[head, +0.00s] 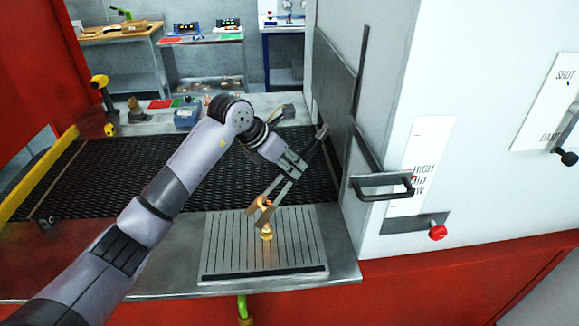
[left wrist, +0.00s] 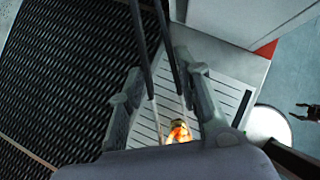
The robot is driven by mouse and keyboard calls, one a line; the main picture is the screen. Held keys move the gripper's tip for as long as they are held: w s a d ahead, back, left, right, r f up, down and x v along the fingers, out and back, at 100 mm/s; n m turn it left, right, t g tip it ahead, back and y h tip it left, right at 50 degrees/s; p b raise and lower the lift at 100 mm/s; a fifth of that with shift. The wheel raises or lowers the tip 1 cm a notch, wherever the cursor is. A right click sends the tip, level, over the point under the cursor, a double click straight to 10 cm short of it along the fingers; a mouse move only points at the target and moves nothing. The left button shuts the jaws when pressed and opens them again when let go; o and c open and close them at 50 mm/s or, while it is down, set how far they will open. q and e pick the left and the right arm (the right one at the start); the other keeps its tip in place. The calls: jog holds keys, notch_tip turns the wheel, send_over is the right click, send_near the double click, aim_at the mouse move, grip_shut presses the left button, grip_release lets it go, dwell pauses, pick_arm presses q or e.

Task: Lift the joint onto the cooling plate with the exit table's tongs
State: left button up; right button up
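The joint (head: 266,234) is a small brass-coloured fitting, glowing orange at its upper part. It is over the ribbed grey cooling plate (head: 222,262) and looks upright; I cannot tell whether it touches the plate. The tongs (head: 282,192) slant down to it, their tips at its glowing upper part. My left gripper (head: 296,164) is shut on the tongs, above and right of the joint. In the left wrist view the dark tong arms (left wrist: 172,62) pass between my left fingers (left wrist: 163,112), and the glowing joint (left wrist: 179,132) shows over the plate (left wrist: 228,92).
The dark mesh belt (head: 105,180) lies behind the plate. The furnace wall with a door handle (head: 383,186) and red knob (head: 438,232) stands close on the right. The metal table's front edge is near the plate. A yellow tool (head: 100,82) stands back left.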

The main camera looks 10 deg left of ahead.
pick_arm(q)
notch_tip(320, 180, up, 7)
jog(key=p, duration=0.3)
jog(key=shift+r, duration=0.15)
